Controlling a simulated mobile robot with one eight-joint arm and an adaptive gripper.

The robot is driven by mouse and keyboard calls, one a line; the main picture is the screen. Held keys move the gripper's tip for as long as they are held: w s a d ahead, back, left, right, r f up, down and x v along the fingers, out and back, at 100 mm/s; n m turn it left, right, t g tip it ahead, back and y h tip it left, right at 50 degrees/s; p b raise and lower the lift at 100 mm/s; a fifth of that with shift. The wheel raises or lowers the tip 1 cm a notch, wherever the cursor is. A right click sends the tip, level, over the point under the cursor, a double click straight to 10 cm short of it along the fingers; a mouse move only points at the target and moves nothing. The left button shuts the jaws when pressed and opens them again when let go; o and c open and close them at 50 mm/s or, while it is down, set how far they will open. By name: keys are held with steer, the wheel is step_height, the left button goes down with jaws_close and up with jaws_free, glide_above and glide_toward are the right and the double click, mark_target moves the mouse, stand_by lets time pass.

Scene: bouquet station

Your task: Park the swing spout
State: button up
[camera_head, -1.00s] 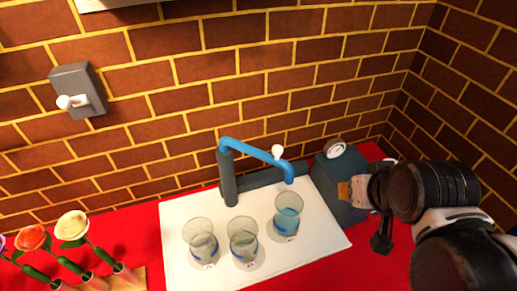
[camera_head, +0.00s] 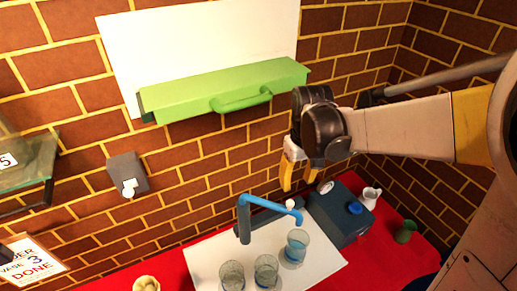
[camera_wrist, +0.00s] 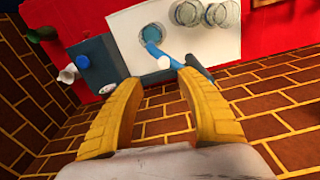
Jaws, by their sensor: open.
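The blue swing spout (camera_head: 270,207) reaches right from its dark post (camera_head: 243,222), and its tip is over the rightmost glass (camera_head: 296,247). A white knob (camera_head: 291,204) stands on the spout. In the wrist view the spout (camera_wrist: 152,48) and its knob (camera_wrist: 164,62) lie beyond and between my fingertips. My gripper (camera_head: 299,180) is open and empty, above the spout and apart from it. Its yellow fingers also show in the wrist view (camera_wrist: 158,86). The rightmost glass holds bluish liquid.
Two more glasses, a middle one (camera_head: 266,268) and a left one (camera_head: 231,275), stand on the white board (camera_head: 205,262). A dark box with a gauge (camera_head: 335,212) is right of the spout.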

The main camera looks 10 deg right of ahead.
mark_target(290, 202)
steer(key=shift+g, duration=0.3)
steer(key=f, duration=1)
steer(key=shift+w+a+f+b, duration=0.35)
steer(key=shift+f+b, duration=0.05)
jaws_close()
